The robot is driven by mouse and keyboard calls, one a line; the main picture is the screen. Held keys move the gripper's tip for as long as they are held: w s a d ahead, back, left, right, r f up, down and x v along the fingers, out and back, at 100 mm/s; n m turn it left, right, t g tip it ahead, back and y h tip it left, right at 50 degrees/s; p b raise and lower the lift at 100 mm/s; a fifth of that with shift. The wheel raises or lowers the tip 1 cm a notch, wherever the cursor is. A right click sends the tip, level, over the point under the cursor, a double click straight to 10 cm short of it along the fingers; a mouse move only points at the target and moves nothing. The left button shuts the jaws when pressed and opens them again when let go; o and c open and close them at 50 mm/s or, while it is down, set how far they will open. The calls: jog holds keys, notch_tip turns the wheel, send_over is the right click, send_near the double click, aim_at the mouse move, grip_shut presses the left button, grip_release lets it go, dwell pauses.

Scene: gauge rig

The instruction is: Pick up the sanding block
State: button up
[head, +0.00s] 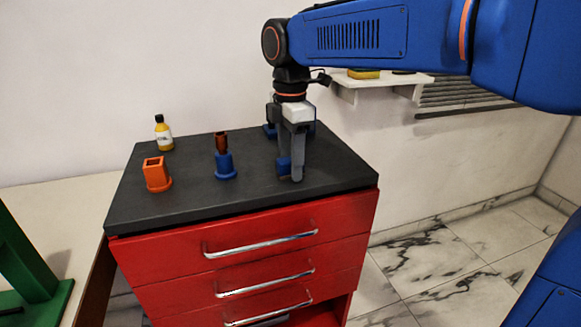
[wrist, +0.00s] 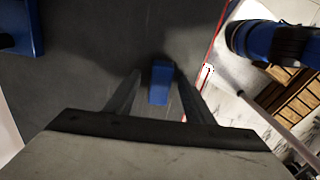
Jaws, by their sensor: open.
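A small blue block (wrist: 159,82), which looks to be the sanding block, is on the dark cabinet top (head: 190,200). In the head view the blue block (head: 284,165) is partly hidden by my gripper (head: 291,174). My gripper points down at the right part of the top, its fingers low around the block. In the wrist view the fingers of my gripper (wrist: 158,74) stand on either side of the block, open. I cannot tell whether either finger touches it.
A blue fixture (head: 269,131) stands behind my gripper. To the left are a blue holder (head: 226,167) with a brown piece, an orange socket (head: 157,175) and a yellow bottle (head: 163,135). A wall shelf (head: 400,80) is at the back right. The front middle of the top is clear.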

jog(key=c, duration=1.1)
jog(key=shift+r, duration=0.1)
jog(key=shift+c, duration=0.2)
